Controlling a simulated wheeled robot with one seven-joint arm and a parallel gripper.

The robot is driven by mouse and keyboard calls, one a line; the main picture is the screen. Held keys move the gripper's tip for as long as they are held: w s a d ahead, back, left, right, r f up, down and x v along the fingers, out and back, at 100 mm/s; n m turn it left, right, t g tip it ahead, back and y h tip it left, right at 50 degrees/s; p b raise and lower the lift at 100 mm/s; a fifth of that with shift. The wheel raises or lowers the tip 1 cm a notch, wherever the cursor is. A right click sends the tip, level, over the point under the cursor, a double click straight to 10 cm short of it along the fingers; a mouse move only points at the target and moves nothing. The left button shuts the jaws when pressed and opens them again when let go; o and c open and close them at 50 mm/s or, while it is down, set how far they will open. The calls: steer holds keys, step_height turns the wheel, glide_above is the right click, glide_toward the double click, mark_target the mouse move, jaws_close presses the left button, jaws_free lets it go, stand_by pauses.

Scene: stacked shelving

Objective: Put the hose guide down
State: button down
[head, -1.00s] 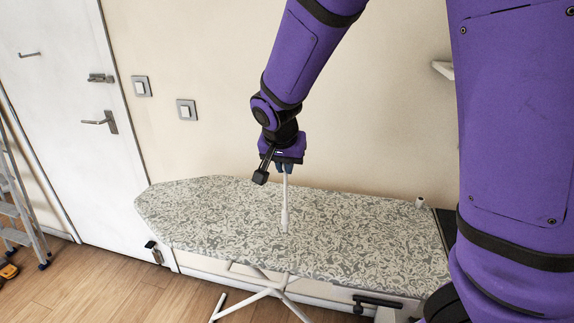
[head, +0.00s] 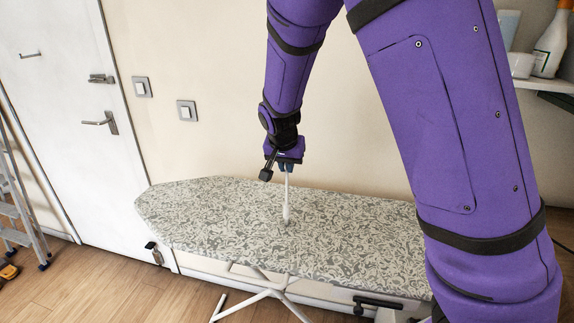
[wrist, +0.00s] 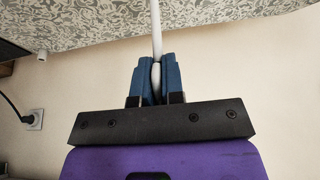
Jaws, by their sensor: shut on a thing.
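The hose guide is a thin white rod (head: 287,205) with a thicker lower end. It hangs nearly upright from my gripper (head: 286,168), its lower end over the middle of the patterned ironing board (head: 345,245). I cannot tell whether that end touches the cover. In the wrist view the blue fingers of my gripper (wrist: 155,85) are shut on the hose guide (wrist: 156,32), which runs away from them toward the board cover (wrist: 215,18).
The board top around the rod is clear. A wall stands close behind it, with a white door (head: 60,90) at left. A stepladder (head: 18,215) stands at far left. A shelf (head: 550,86) with bottles is at upper right.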

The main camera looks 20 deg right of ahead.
steer(key=shift+f, duration=0.15)
steer(key=c, duration=1.2)
jaws_free()
steer(key=v, duration=1.2)
steer(key=s+d+r+n+y, duration=0.2)
steer(key=s+d+r, duration=0.15)
steer(key=s, duration=0.35)
steer(key=s+d+r+n+y, duration=0.1)
steer(key=s+d+r, duration=0.2)
steer(key=s+d, duration=0.3)
steer(key=shift+s+a+r+n+t+h, duration=0.1)
steer(key=shift+s+r+n+t, duration=0.4)
steer(key=shift+s, duration=2.1)
steer(key=shift+s+r+n+t+h, duration=0.2)
steer(key=shift+s+n, duration=0.55)
steer(key=shift+s, duration=1.85)
steer(key=shift+s+r+n+t, duration=0.1)
steer(key=shift+s+r+n, duration=0.45)
steer(key=shift+s, duration=2.05)
